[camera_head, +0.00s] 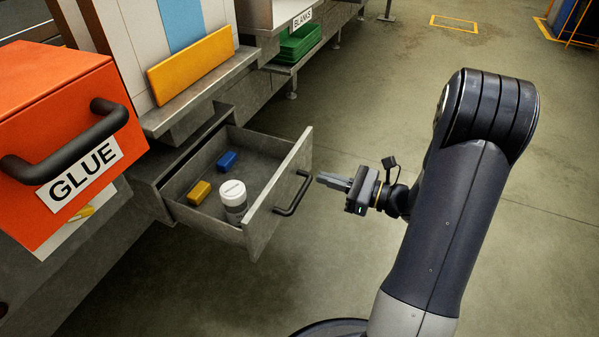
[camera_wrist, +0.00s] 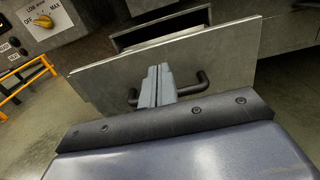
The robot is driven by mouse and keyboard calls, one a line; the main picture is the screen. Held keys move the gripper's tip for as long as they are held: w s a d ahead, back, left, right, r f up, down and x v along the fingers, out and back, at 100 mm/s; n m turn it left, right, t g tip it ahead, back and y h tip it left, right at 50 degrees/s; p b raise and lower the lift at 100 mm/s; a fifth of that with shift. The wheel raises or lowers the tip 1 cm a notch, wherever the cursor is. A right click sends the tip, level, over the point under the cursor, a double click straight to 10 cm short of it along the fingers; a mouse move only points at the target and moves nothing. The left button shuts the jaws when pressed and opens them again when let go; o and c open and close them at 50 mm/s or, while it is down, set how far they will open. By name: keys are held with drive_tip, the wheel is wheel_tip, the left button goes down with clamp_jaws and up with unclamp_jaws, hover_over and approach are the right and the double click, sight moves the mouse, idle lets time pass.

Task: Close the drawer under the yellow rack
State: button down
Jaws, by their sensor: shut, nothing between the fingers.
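A grey metal drawer (camera_head: 258,225) stands pulled out under the bench, below an upright board with a yellow lower edge (camera_head: 190,66). Inside it lie a blue block (camera_head: 227,161), a yellow block (camera_head: 199,192) and a white-lidded jar (camera_head: 233,196). Its front carries a dark bar handle (camera_head: 293,194). My gripper (camera_head: 322,180) is shut and empty, just right of the drawer front and close to the handle. In the wrist view, the shut fingers (camera_wrist: 156,78) point at the drawer front (camera_wrist: 215,50), overlapping the handle's middle. I cannot tell whether they touch it.
An orange box labelled GLUE (camera_head: 60,120) with a black handle sticks out at the left. Green trays (camera_head: 298,43) sit under a BLANKS label farther back. The wrist view shows a yellow knob (camera_wrist: 42,20) on a panel. The floor (camera_head: 350,110) right of the bench is clear.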

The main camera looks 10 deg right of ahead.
sight(287, 167)
drive_tip(key=b+x, duration=0.1)
drive_tip(key=x, duration=0.6)
drive_tip(key=shift+w+a+b, duration=0.15)
drive_tip(key=shift+a+b, duration=0.1)
drive_tip(key=shift+b, duration=0.15)
drive_tip(key=x, duration=2.4)
drive_tip(key=shift+w+a+r, duration=0.1)
drive_tip(key=shift+r, duration=0.1)
